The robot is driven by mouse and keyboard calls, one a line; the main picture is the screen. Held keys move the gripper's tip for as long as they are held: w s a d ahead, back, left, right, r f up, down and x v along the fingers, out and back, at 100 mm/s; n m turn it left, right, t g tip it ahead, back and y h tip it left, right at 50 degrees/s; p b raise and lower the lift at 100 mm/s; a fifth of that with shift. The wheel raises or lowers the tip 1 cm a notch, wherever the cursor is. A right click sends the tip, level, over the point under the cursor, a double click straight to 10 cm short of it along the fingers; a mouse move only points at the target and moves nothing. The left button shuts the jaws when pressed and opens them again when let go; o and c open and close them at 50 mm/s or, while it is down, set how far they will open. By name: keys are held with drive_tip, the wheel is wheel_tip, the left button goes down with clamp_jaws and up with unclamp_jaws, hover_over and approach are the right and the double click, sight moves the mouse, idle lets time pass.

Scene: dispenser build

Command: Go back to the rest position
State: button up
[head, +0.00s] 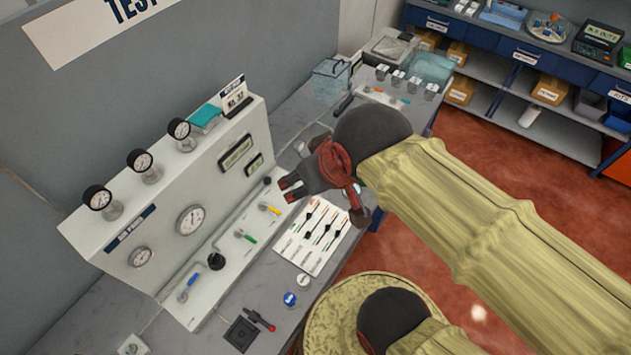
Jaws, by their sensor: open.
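My gripper (289,189) hangs over the bench near the middle of the view, at the end of my covered arm. It is open, and I see nothing between its fingers. Its tips point left toward the test panel (110,228), close to the yellow-handled valve (270,208). Whether the tips touch the panel cannot be told from this single view. My wrist hides part of the bench behind it.
The panel carries several gauges and coloured valve handles. A white card with sliders (311,237) lies below my gripper. A blue cap (290,299) and a black square plate (240,333) lie at the front. Blue shelving (520,52) stands at the back right, with open red floor before it.

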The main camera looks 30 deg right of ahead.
drive_tip(key=shift+s+d+f, duration=0.1)
drive_tip(key=shift+s+d, duration=0.05)
drive_tip(key=shift+s, duration=0.55)
wheel_tip(320, 180, down, 26)
drive_tip(key=b, duration=2.6)
drive_tip(key=shift+f, duration=0.15)
